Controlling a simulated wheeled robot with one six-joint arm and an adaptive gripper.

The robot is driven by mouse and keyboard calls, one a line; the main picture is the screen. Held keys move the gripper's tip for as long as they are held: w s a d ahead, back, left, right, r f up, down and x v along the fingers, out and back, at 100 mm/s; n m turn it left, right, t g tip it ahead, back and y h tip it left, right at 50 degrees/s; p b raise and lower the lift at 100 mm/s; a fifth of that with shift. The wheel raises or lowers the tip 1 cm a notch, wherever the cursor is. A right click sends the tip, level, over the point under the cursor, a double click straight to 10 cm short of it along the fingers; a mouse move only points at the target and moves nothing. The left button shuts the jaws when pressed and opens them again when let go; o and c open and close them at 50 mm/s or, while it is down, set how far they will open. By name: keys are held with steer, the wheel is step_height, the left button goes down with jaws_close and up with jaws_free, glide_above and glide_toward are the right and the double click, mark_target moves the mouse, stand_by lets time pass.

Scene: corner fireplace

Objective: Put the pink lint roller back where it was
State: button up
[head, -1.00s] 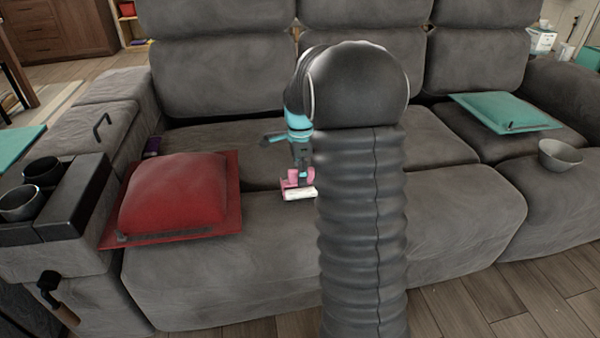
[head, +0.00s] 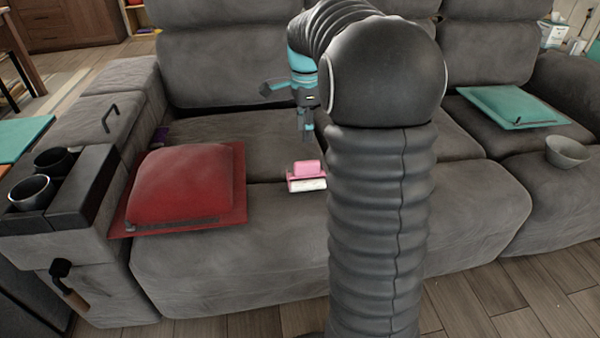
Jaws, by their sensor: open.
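The pink lint roller (head: 306,170) lies on the grey sofa's (head: 230,275) seat, right of the red cushion. Its white roll faces the front edge, and its right end touches the outline of my arm, which may hide part of it. My gripper (head: 306,138) is open and empty. It points down above and behind the lint roller, with a visible gap between them.
A red cushion (head: 190,185) lies on the left of the seat. A teal cushion (head: 512,104) and a grey bowl (head: 567,152) are on the right. The left armrest holds two dark cups (head: 32,192). The seat front between is bare.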

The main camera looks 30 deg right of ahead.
steer(key=s+a+n+t, duration=0.1)
steer(key=s+a+n, duration=0.4)
steer(key=s, duration=0.4)
steer(key=s+a+n+t, duration=0.2)
steer(key=s+a+n, duration=0.3)
steer(key=s+n, duration=0.3)
steer(key=s+a+n+t, duration=0.2)
steer(key=s+a+n, duration=0.3)
steer(key=s, duration=0.5)
steer(key=shift+s+a+r+n, duration=0.25)
steer(key=shift+a+n, duration=0.1)
steer(key=shift+n, duration=0.85)
